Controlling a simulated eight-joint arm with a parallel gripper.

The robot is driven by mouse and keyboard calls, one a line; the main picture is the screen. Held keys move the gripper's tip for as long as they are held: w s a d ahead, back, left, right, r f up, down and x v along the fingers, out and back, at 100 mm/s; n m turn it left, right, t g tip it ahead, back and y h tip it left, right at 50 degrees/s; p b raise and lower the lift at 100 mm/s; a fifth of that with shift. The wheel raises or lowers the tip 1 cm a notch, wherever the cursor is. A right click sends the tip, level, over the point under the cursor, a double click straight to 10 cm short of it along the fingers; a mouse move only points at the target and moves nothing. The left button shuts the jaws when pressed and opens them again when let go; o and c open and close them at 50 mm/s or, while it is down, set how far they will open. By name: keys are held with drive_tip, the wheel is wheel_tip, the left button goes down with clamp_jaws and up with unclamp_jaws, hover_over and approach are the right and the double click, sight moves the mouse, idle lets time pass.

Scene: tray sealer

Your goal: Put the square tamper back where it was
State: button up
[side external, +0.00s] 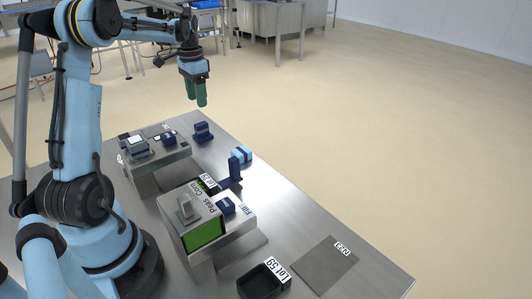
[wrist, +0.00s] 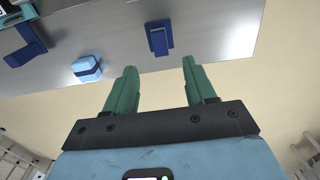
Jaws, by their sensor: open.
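A dark blue block with a raised grip, which looks like the square tamper (side external: 202,132), stands on the metal table near its far right edge. In the wrist view it (wrist: 159,38) lies just beyond the fingertips, roughly centred between them. I cannot read a label that confirms it is the tamper. My gripper (side external: 201,101) hangs above the far end of the table, its green fingers pointing down. In the wrist view the fingers (wrist: 159,66) are spread apart with nothing between them, clear of the block.
A light blue block with a dark band (side external: 240,155) and a dark blue angled piece (side external: 232,176) stand nearby. Two metal stations, the far one (side external: 163,162) and the near one (side external: 216,237), fill the table's left. A black tray (side external: 258,282) and grey mat (side external: 318,270) lie in front.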

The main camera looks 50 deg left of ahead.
drive_tip(key=w+d+r+t+y, duration=0.1)
drive_tip(key=d+r+t, duration=0.3)
drive_tip(key=d, duration=1.2)
drive_tip(key=s+d+t, duration=0.1)
drive_tip(key=s+d, duration=0.1)
drive_tip(key=d, duration=0.3)
drive_tip(key=s+d+f+t, duration=0.1)
drive_tip(key=s+d, duration=0.1)
drive_tip(key=d, duration=0.4)
drive_tip(key=s+d+f+t+h, duration=0.1)
drive_tip(key=s+d, duration=0.2)
drive_tip(key=d, duration=0.2)
drive_tip(key=shift+d+f, duration=0.15)
drive_tip(key=shift+d, duration=0.1)
